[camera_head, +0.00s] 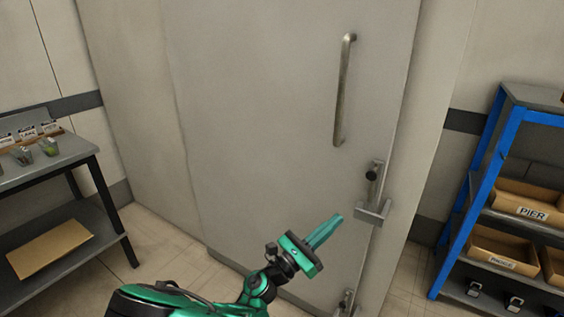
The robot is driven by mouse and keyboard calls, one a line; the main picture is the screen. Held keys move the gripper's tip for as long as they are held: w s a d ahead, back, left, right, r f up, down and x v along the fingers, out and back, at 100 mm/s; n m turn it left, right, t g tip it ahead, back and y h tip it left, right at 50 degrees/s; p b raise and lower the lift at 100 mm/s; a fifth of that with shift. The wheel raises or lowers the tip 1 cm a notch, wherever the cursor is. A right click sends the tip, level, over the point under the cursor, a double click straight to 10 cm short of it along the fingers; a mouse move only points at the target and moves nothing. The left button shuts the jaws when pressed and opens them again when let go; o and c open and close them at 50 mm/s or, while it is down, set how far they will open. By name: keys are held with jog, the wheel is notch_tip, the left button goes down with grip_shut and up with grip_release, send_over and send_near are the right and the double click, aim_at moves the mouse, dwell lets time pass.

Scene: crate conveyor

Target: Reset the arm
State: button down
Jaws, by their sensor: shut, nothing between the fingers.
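My gripper (331,226) is at the end of my green and black arm, in the lower middle of the view. Its fingers are together and empty, pointing up and to the right. It appears in front of a large grey door (270,130), to the left of the door's latch (374,200). I cannot tell how far the fingertips are from the door.
The door has a long vertical handle (342,95). A dark table (75,158) with small cups and a lower shelf holding a cardboard piece (48,249) stands at left. A blue-framed shelf (485,165) with labelled boxes (520,203) stands at right. Tiled floor shows between.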

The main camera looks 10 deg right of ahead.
jog(key=s+d+f+m+g+y, duration=0.1)
jog(key=s+d+m+g+y, duration=0.45)
jog(key=d+m+g, duration=0.35)
jog(key=s+d+f+m+g+y, duration=0.1)
jog(key=s+d+m+g+y, duration=0.4)
jog(key=d, duration=0.5)
jog(key=s+r+m+t+y, duration=0.2)
jog(key=s+r+m+y, duration=0.3)
jog(key=s+m, duration=0.2)
jog(key=s+r+m+t+y, duration=0.1)
jog(key=s+r+m+y, duration=0.3)
jog(key=s, duration=0.7)
notch_tip(320, 180, up, 2)
jog(key=m, duration=0.4)
jog(key=shift+a+r+m+t+y, duration=0.15)
jog(key=shift+a+m+t+y, duration=0.15)
jog(key=shift+a+t+y, duration=0.1)
jog(key=shift+s, duration=0.1)
